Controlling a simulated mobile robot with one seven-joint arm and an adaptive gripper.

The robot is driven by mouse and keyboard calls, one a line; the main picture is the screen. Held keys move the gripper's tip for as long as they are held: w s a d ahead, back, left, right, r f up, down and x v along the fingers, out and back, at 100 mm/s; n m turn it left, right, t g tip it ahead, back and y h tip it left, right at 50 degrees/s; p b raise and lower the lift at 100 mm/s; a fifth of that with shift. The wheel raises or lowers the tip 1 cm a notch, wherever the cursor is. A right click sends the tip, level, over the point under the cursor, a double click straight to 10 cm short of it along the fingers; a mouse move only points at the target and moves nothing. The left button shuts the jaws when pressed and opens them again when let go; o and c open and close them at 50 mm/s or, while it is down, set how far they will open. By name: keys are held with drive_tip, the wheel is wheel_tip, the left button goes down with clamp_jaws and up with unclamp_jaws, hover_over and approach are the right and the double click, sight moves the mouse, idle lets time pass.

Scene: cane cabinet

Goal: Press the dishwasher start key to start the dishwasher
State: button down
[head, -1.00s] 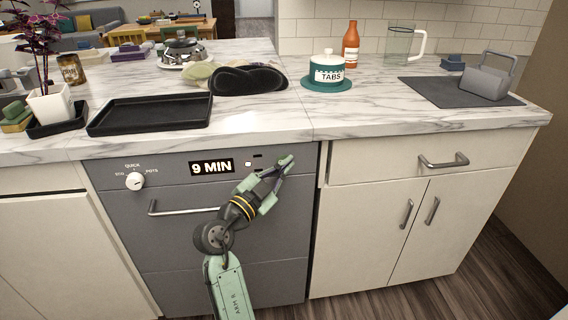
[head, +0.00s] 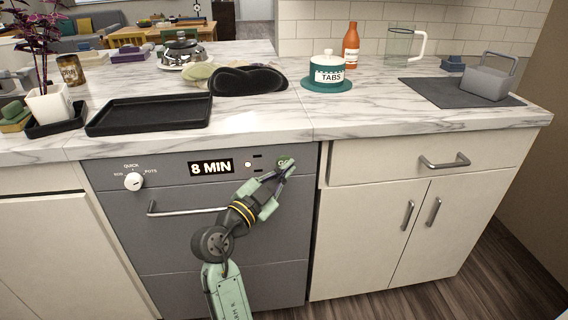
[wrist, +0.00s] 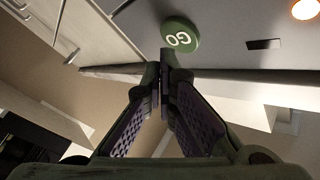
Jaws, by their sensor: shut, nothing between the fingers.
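The grey dishwasher (head: 180,232) is built in under the counter, with its door shut. Its display (head: 211,167) reads 8 MIN, and a small indicator light (head: 248,164) beside it glows. The round green start key marked GO (head: 284,161) sits at the panel's upper right; it is large in the wrist view (wrist: 181,36). My gripper (head: 290,168) is shut and empty, its tips at or just below the key in the head view. In the wrist view my fingertips (wrist: 164,60) lie just below the key, seemingly a little apart from it; exact contact is hard to tell.
A program dial (head: 134,181) is at the panel's left, and a bar handle (head: 188,210) crosses the door behind my arm. The marble counter (head: 262,126) overhangs above, with a black tray (head: 150,114) and a TABS jar (head: 328,74). A cabinet (head: 380,230) adjoins at right.

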drive_tip(key=shift+s, duration=0.1)
drive_tip(key=shift+s+d+b, duration=0.2)
drive_tip(key=shift+s+b, duration=0.25)
drive_tip(key=shift+s, duration=0.75)
drive_tip(key=shift+s+d+b, duration=0.15)
drive_tip(key=shift+s+b, duration=0.25)
drive_tip(key=shift+s, duration=0.75)
